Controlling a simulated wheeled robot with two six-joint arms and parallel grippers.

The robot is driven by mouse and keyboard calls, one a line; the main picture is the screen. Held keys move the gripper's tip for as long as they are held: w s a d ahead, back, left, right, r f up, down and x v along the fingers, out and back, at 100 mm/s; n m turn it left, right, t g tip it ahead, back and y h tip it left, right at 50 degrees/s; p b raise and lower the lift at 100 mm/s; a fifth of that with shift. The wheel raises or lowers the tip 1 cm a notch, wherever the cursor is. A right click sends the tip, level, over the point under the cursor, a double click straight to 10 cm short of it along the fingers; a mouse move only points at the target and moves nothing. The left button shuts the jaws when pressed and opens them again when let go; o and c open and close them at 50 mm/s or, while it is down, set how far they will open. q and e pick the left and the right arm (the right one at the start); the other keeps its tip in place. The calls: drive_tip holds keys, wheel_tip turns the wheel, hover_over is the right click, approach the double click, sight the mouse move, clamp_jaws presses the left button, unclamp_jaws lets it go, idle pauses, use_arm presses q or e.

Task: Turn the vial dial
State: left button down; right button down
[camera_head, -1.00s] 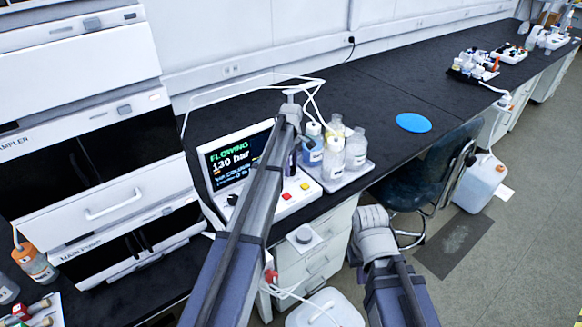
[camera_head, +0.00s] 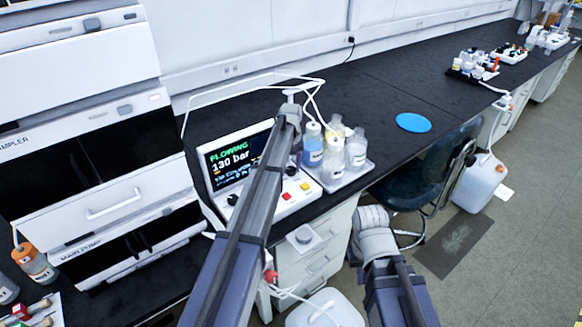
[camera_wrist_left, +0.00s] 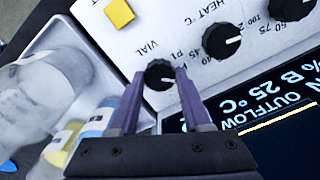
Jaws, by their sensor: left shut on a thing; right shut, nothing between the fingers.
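The vial dial, a black knob (camera_wrist_left: 158,73) with a white pointer mark, sits by the word VIAL on the white control panel (camera_wrist_left: 172,38). My left gripper (camera_wrist_left: 160,82) is shut on this dial, one purple finger at each side. The fingers partly cover the dial. In the head view my left arm hides that part of the control box (camera_head: 297,204). The box's screen (camera_head: 230,163) reads FLOWING and 130 bar. My right gripper (camera_head: 372,214) is shut and empty, low by the chair; its fingers are hard to make out.
Bottles on a white tray (camera_head: 353,177) stand right beside the control box. Other knobs (camera_wrist_left: 221,41) and a yellow button (camera_wrist_left: 119,12) are close to my left fingers. A white instrument stack (camera_head: 110,195) stands left. The bench around the blue disc (camera_head: 413,122) is clear.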

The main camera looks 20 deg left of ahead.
sight(291, 169)
use_arm(q)
drive_tip(key=m, duration=1.3)
drive_tip(key=shift+m, duration=0.3)
idle(0.4)
drive_tip(key=shift+c, duration=1.8)
unclamp_jaws()
drive_tip(key=shift+r, duration=0.1)
wheel_tip(291, 169, up, 8)
drive_tip(key=p, duration=0.8)
